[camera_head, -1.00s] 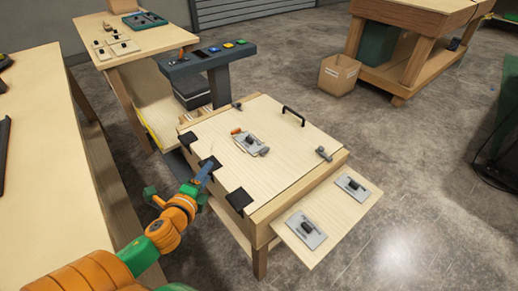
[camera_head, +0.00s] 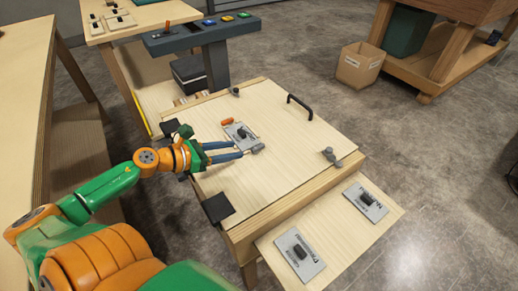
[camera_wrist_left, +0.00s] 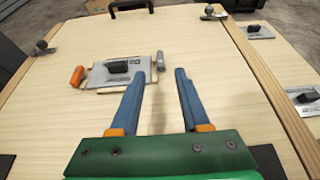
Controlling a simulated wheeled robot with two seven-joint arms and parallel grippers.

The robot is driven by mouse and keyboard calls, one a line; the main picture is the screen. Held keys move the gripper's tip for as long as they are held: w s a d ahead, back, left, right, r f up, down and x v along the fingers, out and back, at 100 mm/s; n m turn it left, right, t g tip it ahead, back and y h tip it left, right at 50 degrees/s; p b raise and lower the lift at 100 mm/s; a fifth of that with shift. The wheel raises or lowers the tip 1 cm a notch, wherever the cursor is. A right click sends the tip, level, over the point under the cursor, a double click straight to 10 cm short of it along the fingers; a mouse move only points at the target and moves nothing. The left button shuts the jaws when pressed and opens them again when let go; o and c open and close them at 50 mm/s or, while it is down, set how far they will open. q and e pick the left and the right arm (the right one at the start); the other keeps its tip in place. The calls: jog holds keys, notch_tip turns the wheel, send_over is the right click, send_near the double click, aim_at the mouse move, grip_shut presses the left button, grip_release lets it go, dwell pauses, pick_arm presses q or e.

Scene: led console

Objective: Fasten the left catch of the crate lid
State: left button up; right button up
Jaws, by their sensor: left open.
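The crate lid (camera_head: 270,185) is a pale wooden panel, lying closed, with a black handle (camera_head: 300,106) near its far edge. One small grey catch (camera_head: 235,91) is at the lid's far left corner. Another grey catch (camera_head: 330,156) is at its right corner. Both also show in the left wrist view, the left one (camera_wrist_left: 43,46) and the right one (camera_wrist_left: 210,13). My left gripper (camera_head: 239,150) is open and empty over the lid. Its fingertips (camera_wrist_left: 159,73) point at a small grey knob (camera_wrist_left: 160,60) beside a switch plate (camera_wrist_left: 122,72). Contact cannot be told.
An orange piece (camera_head: 227,121) lies by the switch plate. A side board (camera_head: 330,228) with two switch plates adjoins the crate's right side. A console with coloured buttons (camera_head: 210,35) stands behind left. A cardboard box (camera_head: 360,64) is on the floor.

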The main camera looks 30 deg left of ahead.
aim_at(257, 147)
pick_arm(q)
jog(key=b+x, duration=0.1)
jog(key=x, duration=0.4)
jog(key=shift+w+f+b, duration=0.15)
jog(key=shift+f+b, duration=0.1)
jog(key=shift+b, duration=0.15)
jog(key=shift+x, duration=1.05)
grip_shut()
